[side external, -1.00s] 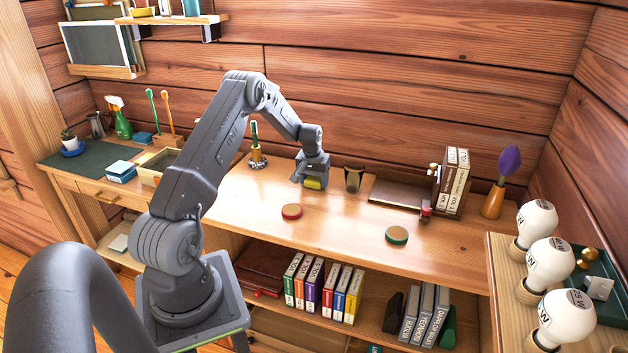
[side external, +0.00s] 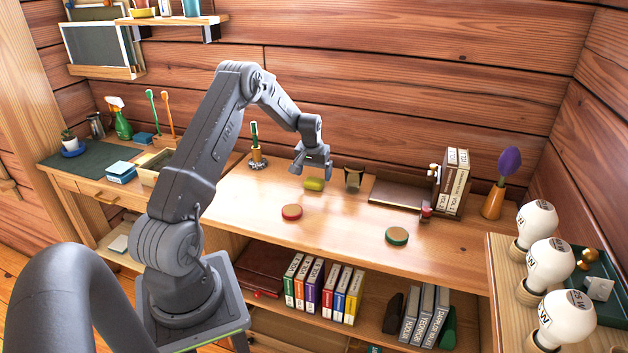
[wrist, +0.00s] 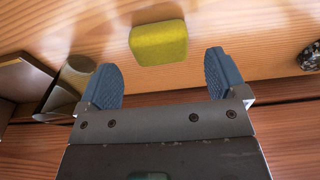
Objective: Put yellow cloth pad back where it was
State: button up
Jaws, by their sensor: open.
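The yellow cloth pad (side external: 314,184) lies on the desk top, left of a dark metal cup. It also shows in the wrist view (wrist: 158,42) as a rounded yellow-green block, beyond my fingertips. My gripper (side external: 313,172) is open and empty just above the pad, apart from it. In the wrist view my gripper (wrist: 163,75) has its two blue-grey fingers spread wide, with only bare desk and the pad in front of them.
The metal cup (side external: 353,179) stands close to the right. A red disc (side external: 292,212) and a green-edged disc (side external: 397,235) lie nearer the front. A brush holder (side external: 257,160) stands to the left. The desk (side external: 340,220) between the discs is clear.

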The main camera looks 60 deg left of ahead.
aim_at(312, 183)
notch_tip(312, 183, up, 8)
jog(key=d, duration=0.1)
jog(key=s+d+r+m+t, duration=0.1)
jog(key=s+d+r+m, duration=0.1)
jog(key=d+r, duration=0.75)
jog(key=s+d+r+m+t, duration=0.15)
jog(key=d+r, duration=0.45)
jog(key=d, duration=0.6)
jog(key=s+d+r+m+t+h, duration=0.1)
jog(key=s+d+m, duration=0.4)
jog(key=s+d, duration=1.3)
jog(key=shift+s+r+t, duration=0.3)
jog(key=shift+r+t, duration=0.15)
jog(key=shift+r, duration=0.1)
